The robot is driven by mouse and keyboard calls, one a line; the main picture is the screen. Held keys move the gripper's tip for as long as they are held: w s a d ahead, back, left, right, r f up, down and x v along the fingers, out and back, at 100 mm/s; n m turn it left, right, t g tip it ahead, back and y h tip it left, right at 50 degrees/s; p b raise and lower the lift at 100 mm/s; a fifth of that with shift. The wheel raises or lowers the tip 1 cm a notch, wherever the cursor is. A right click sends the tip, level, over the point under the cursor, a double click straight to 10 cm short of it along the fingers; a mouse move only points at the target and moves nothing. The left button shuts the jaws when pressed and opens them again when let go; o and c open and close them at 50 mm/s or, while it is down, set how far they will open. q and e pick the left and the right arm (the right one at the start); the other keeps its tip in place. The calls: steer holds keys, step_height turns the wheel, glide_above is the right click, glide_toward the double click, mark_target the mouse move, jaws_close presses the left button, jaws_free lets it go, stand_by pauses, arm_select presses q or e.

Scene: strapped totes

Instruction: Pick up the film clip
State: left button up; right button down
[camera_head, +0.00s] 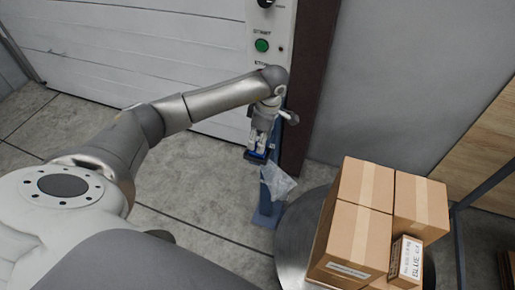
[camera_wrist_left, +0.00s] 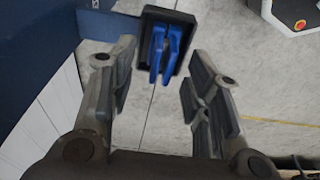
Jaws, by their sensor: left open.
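The film clip (camera_wrist_left: 165,52) is blue with two prongs and sits in a black holder (camera_wrist_left: 178,17). In the left wrist view it is at the top middle, just beyond the fingertips. My left gripper (camera_wrist_left: 160,85) is open and empty, with one finger to each side of the clip's line. In the head view my left gripper (camera_head: 262,138) points down at the dark holder (camera_head: 256,156), and the fingers hide part of the clip. I cannot tell whether the fingers touch it. My right gripper is not in view.
A clear plastic film (camera_head: 278,183) hangs by the blue post (camera_head: 266,216), below the holder. A round grey table (camera_head: 292,240) with stacked cardboard boxes (camera_head: 350,247) stands to the right. A control panel with a green button (camera_head: 262,45) is behind my arm.

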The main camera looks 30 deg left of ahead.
mark_target(257, 143)
arm_select(q)
steer(key=f, duration=0.3)
steer(key=shift+s+a+f, duration=0.15)
steer(key=shift+s+a, duration=0.1)
steer(key=shift+a, duration=0.1)
steer(key=shift+c, duration=0.2)
jaws_close()
